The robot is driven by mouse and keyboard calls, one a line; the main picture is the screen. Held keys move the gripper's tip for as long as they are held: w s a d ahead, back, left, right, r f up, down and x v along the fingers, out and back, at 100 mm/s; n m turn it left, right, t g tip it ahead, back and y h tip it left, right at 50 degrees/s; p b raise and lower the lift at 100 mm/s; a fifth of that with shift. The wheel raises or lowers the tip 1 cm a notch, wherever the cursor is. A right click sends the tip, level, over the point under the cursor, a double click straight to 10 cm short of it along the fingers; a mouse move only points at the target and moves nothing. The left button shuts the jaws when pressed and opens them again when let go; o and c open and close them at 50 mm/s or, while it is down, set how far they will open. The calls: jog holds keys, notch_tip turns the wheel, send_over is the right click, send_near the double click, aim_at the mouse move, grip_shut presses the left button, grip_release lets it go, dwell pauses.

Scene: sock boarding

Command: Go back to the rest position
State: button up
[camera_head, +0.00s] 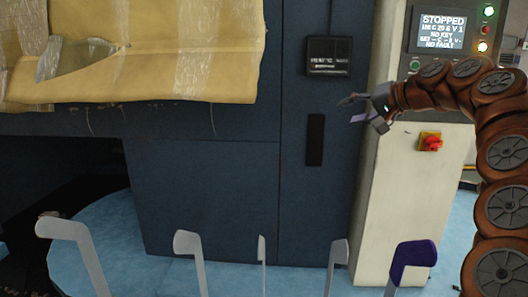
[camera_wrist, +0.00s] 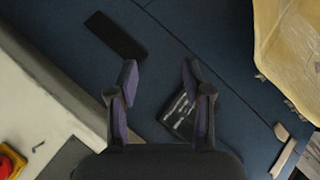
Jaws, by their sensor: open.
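My gripper (camera_head: 364,108) is open and empty in the head view, at the end of my brown arm reaching in from the right. It hangs in front of the dark blue machine cabinet, beside the pale control column. In the wrist view the two fingers of my gripper (camera_wrist: 160,78) are spread apart, with nothing between them. Several flat sock-shaped boards stand in a row at the bottom of the head view. The pale ones are bare, such as the left board (camera_head: 75,240). A dark purple sock (camera_head: 413,255) covers the top of the rightmost board.
The control column (camera_head: 405,200) carries a screen (camera_head: 442,31) reading "STOPPED" and a red knob on yellow (camera_head: 430,142). A small dark box (camera_head: 328,57) and a black handle (camera_head: 315,140) are on the cabinet. Yellowish wrapping (camera_head: 190,50) hangs at upper left. Blue floor (camera_head: 100,215) shows below.

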jog(key=s+a+f+n+g+h, duration=0.1)
jog(key=s+a+f+n+g, duration=0.15)
jog(key=s+a+f, duration=0.6)
jog(key=s+a+f+n+g+h, duration=0.15)
jog(key=s+a+f+g, duration=0.3)
jog(key=s, duration=0.65)
jog(key=s+d+f+g+h, duration=0.1)
jog(key=s+d+f+g, duration=0.1)
jog(key=s+f, duration=0.6)
jog(key=s+d+f+g+h, duration=0.1)
jog(key=s+d+f+h, duration=0.1)
jog(key=s+f, duration=0.5)
jog(key=s+d+f+g+h, duration=0.2)
jog(key=s+d+f, duration=0.2)
jog(key=s+f, duration=0.4)
jog(key=s, duration=0.7)
jog(key=shift+d+f+m+g, duration=0.25)
jog(key=shift+f+m+g, duration=0.05)
jog(key=shift+f+m, duration=0.1)
jog(key=shift+h, duration=0.25)
jog(key=shift+c, duration=0.8)
